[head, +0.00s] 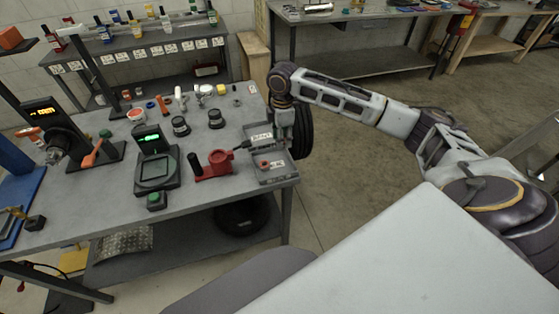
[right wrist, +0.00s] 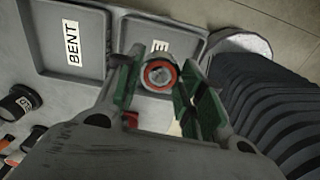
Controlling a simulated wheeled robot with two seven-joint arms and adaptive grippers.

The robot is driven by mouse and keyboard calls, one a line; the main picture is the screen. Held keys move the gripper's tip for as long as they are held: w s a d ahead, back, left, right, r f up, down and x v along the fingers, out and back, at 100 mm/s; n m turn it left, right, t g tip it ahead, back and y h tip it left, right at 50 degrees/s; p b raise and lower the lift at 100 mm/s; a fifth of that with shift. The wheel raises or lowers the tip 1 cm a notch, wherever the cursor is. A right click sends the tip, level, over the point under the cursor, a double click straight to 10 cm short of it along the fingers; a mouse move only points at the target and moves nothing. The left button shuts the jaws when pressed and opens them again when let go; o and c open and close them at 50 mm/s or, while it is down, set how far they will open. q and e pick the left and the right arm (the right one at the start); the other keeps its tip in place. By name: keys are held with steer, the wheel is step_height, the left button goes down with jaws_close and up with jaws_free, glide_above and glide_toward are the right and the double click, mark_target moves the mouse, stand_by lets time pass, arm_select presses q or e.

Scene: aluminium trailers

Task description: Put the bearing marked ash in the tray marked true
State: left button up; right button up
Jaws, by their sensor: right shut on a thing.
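My right gripper (head: 281,124) hangs down over the tray unit (head: 284,176) at the right end of the grey workbench. In the right wrist view, the fingers of the right gripper (right wrist: 165,88) are shut on a small round bearing (right wrist: 160,75) with an orange-red ring and a pale centre. No mark on the bearing is readable. Below and behind it is a tray (right wrist: 193,45) whose label is mostly hidden; only an "E" shows. Beside it on the left lies the tray marked BENT (right wrist: 98,18). My left gripper is out of view.
A red clamp-like tool (head: 214,163) stands just left of the trays. A black device with a screen (head: 157,170) and dark round pieces (head: 181,126) are farther left. A black ridged tyre-like thing (head: 304,130) is close to the right of the gripper.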

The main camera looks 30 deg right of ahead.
steer(key=shift+f, duration=0.1)
stand_by(0.3)
glide_above(282, 163)
steer(key=shift+a+f, duration=0.15)
steer(key=shift+f, duration=2.3)
steer(key=shift+f, duration=0.1)
steer(key=shift+f, duration=2.4)
steer(key=shift+s+p, duration=0.1)
steer(key=shift+p, duration=0.2)
steer(key=o, duration=1.1)
steer(key=shift+f, duration=0.1)
steer(key=shift+o, duration=0.2)
steer(key=shift+r+b, duration=0.35)
steer(key=shift+r, duration=5.8)
